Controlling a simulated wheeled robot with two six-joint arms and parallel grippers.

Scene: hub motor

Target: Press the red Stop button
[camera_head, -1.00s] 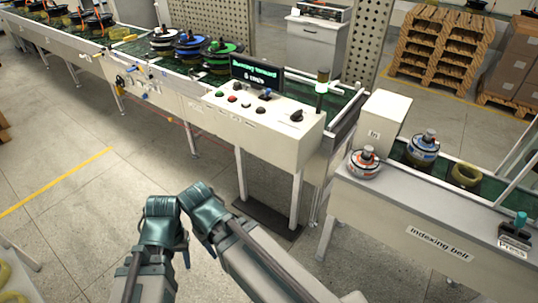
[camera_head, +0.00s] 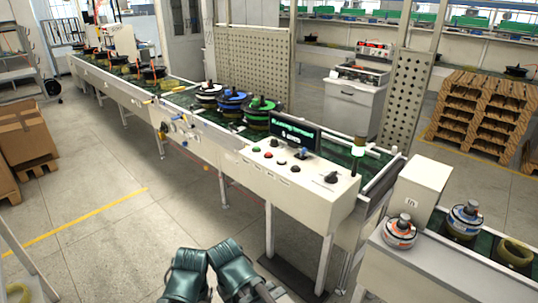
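A small red button (camera_head: 268,155) sits on the sloped cream control panel (camera_head: 300,183), in a row with a green button (camera_head: 256,149) and dark buttons. Its label is too small to read. A screen (camera_head: 291,132) with green text stands behind the panel. The ends of my two arms show as teal, ribbed parts at the bottom of the picture, side by side, well in front of and below the panel. No gripper fingers show on either arm. Nothing touches the buttons.
A long conveyor with motor hubs (camera_head: 232,103) runs behind and left. A white box (camera_head: 422,186) stands right of the panel. The floor in front is clear.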

